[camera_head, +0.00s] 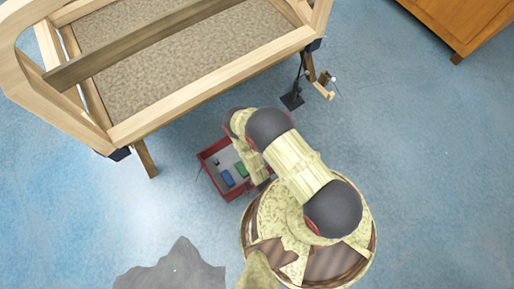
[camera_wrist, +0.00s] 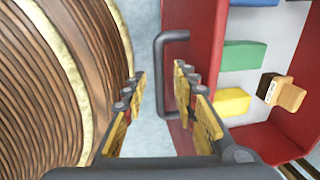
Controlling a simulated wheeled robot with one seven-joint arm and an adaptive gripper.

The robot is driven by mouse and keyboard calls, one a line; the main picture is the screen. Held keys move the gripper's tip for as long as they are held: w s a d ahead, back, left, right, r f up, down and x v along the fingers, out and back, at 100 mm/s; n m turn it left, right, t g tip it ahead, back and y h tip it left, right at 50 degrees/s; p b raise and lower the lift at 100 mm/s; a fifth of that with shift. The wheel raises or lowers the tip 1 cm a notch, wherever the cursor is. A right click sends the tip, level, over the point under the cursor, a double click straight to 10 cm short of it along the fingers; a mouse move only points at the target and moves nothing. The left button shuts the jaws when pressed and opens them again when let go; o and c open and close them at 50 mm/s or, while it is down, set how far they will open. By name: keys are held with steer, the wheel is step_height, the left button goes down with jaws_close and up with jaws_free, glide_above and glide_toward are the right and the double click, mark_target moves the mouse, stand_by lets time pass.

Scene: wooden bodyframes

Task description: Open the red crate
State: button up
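The red crate (camera_head: 208,156) sits on the floor, open at the top, beside my arm in the head view. In the wrist view its red wall (camera_wrist: 207,35) fills the right side, with a dark grey handle (camera_wrist: 159,62) on it. My gripper (camera_wrist: 158,84) is open. The handle's bar shows between its two fingers, with the right finger on the crate-wall side; contact cannot be told. Inside the crate lie a green block (camera_wrist: 243,55), a yellow block (camera_wrist: 231,102) and a small dark and tan block (camera_wrist: 281,92). My arm hides the gripper in the head view.
A wooden frame table (camera_head: 210,72) stands above and left of the crate. A blue block (camera_head: 228,178) lies inside the crate. A black stand (camera_head: 292,100) is near a table leg. A wooden cabinet (camera_head: 470,22) is at upper right. The right floor is clear.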

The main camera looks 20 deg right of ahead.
step_height(320, 180, up, 12)
steer(key=s, duration=0.2)
steer(key=shift+d, duration=0.3)
steer(key=shift+f, duration=0.1)
stand_by(0.6)
